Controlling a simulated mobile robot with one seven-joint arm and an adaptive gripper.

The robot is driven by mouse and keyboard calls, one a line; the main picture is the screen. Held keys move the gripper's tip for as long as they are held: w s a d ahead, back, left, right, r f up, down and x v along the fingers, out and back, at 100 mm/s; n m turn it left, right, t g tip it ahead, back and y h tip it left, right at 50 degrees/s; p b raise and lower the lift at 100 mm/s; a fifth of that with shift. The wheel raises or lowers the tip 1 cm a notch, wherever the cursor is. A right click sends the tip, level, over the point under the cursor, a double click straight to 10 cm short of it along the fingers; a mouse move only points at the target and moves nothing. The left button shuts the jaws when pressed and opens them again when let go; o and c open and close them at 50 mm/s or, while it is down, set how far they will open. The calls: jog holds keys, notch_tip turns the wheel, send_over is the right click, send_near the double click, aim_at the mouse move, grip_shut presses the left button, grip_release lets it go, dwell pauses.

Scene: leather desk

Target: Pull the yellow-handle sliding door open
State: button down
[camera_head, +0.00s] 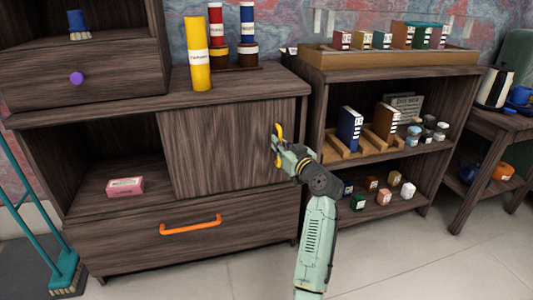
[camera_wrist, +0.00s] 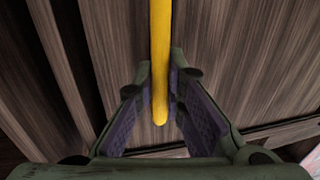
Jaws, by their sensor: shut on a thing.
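The sliding door (camera_head: 215,145) is a dark wood panel covering the right part of the cabinet's middle compartment. Its yellow handle (camera_head: 279,129) is a vertical bar near the door's right edge. My gripper (camera_head: 277,146) is at the handle's lower part. In the wrist view the yellow handle (camera_wrist: 160,60) runs down between the two fingers of my gripper (camera_wrist: 161,90), which are closed on it. The left part of the compartment is open and shows a pink box (camera_head: 125,187) inside.
Below the door is a drawer with an orange handle (camera_head: 190,225). A yellow cylinder (camera_head: 199,55) stands on the cabinet top. An open shelf (camera_head: 388,75) with books and jars stands close on the right. A teal broom (camera_head: 62,265) is at the lower left. The floor in front is clear.

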jog(key=shift+w+d, duration=0.1)
jog(key=shift+d, duration=0.15)
jog(key=c, duration=1.7)
grip_release()
jog(key=shift+o, duration=0.2)
jog(key=v, duration=0.7)
jog(key=shift+s, duration=0.25)
jog(key=shift+d, duration=0.1)
